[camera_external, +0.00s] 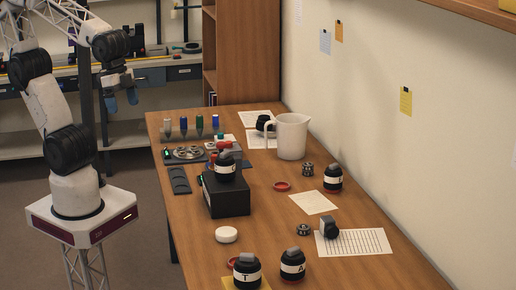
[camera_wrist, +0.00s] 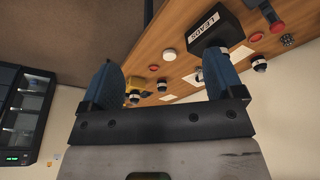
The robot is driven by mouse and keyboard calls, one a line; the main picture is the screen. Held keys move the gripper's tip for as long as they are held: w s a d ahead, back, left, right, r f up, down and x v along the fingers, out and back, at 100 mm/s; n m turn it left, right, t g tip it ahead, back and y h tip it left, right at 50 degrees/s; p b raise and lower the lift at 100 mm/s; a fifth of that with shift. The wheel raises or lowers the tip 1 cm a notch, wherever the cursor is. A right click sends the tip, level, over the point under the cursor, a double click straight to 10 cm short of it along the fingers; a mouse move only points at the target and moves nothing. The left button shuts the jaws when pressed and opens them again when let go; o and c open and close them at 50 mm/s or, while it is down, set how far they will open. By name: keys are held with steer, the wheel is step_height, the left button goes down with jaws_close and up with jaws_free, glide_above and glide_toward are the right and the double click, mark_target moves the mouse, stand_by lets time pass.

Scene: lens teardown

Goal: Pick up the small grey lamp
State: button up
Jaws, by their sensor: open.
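A small grey item with a dark round front (camera_external: 329,228), which looks like the small grey lamp, stands on a ruled white sheet (camera_external: 368,242) at the right of the table in the external view. I cannot make it out for sure in the wrist view. My gripper (camera_external: 122,101) hangs at the upper left, off the table's left side and far from this item. In the wrist view its two blue fingers are wide apart, with nothing held between them (camera_wrist: 163,82).
A black box (camera_external: 228,196) stands mid-table with a dark labelled jar (camera_external: 225,166) on top; its label reads LEADS in the wrist view (camera_wrist: 214,24). A white jug (camera_external: 291,136) stands behind. Lettered jars (camera_external: 247,272) (camera_external: 293,266) are near the front. A wall runs along the right.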

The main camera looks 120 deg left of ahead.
steer(key=shift+c, duration=1.3)
steer(key=w+d+f+n+g+h, duration=0.15)
steer(key=w+n+h, duration=0.45)
steer(key=w, duration=1.1)
steer(key=n+t+h, duration=0.4)
steer(key=n+t, duration=0.1)
steer(key=n, duration=0.9)
glide_above(325, 216)
steer(key=s+d, duration=0.7)
steer(key=s, duration=0.6)
step_height(325, 216, down, 14)
steer(key=w+a+f+n+t, duration=0.1)
steer(key=w+a+f+n, duration=0.1)
steer(key=w+a+f, duration=0.1)
steer(key=w+a+f+n+t, duration=0.1)
steer(key=w+a+f+n, duration=0.2)
steer(key=f, duration=0.1)
steer(key=w+a+f+n+t, duration=0.1)
steer(key=w+a+f+n, duration=0.1)
steer(key=w+a+f, duration=0.2)
steer(key=shift+f+t+y, duration=0.2)
steer(key=shift+t+y, duration=0.15)
steer(key=shift+y, duration=0.05)
steer(key=shift+x, duration=1.25)
